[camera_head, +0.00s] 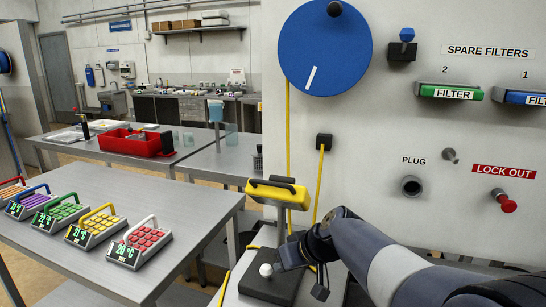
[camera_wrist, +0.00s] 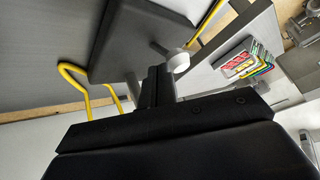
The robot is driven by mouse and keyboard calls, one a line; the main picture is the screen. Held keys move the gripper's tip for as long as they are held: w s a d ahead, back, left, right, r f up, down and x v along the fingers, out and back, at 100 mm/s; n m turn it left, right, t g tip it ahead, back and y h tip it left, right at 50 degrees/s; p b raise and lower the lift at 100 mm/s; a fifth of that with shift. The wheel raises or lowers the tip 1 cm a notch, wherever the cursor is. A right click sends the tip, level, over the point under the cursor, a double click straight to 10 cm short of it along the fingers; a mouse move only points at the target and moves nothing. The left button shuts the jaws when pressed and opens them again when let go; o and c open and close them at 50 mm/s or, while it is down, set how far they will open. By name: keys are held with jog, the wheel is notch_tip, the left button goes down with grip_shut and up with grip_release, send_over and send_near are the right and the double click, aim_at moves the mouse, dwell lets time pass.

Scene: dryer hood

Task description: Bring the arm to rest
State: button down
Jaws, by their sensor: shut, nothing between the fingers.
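My arm reaches in from the lower right of the head view. My gripper (camera_wrist: 156,70) shows in the wrist view with its two dark fingers together and nothing between them. In the head view the arm's end hangs over a black base plate (camera_head: 262,290), beside a white knob (camera_head: 266,270). The white knob also shows in the wrist view (camera_wrist: 180,62), just right of the fingertips; whether they touch cannot be told. A yellow block with a black handle (camera_head: 280,193) sits upright on a grey post behind the gripper.
The white wall panel carries a blue dial (camera_head: 325,48), a green filter (camera_head: 450,92), a plug socket (camera_head: 411,186) and a red lock-out knob (camera_head: 508,206). Yellow cables (camera_head: 323,185) hang near the arm. Several keypad boxes (camera_head: 140,243) stand on the left table (camera_head: 150,190).

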jog(key=shift+w+r+g+p, duration=0.2)
jog(key=shift+w+g+p, duration=0.25)
jog(key=shift+p, duration=0.35)
jog(key=g+p, duration=0.1)
jog(key=p, duration=0.2)
jog(key=w+m+g+p, duration=0.1)
jog(key=p, duration=0.2)
jog(key=shift+w+d+y+p, duration=0.15)
jog(key=shift+d+y+p, duration=0.25)
jog(key=d, duration=0.1)
jog(key=d+b, duration=0.1)
jog(key=w+d+b, duration=0.1)
jog(key=shift+d+f, duration=0.2)
jog(key=shift+f, duration=0.1)
jog(key=v, duration=1)
jog(key=shift+d+b, duration=0.2)
jog(key=shift+b, duration=0.15)
jog(key=shift+a+r, duration=0.1)
jog(key=shift+r, duration=0.15)
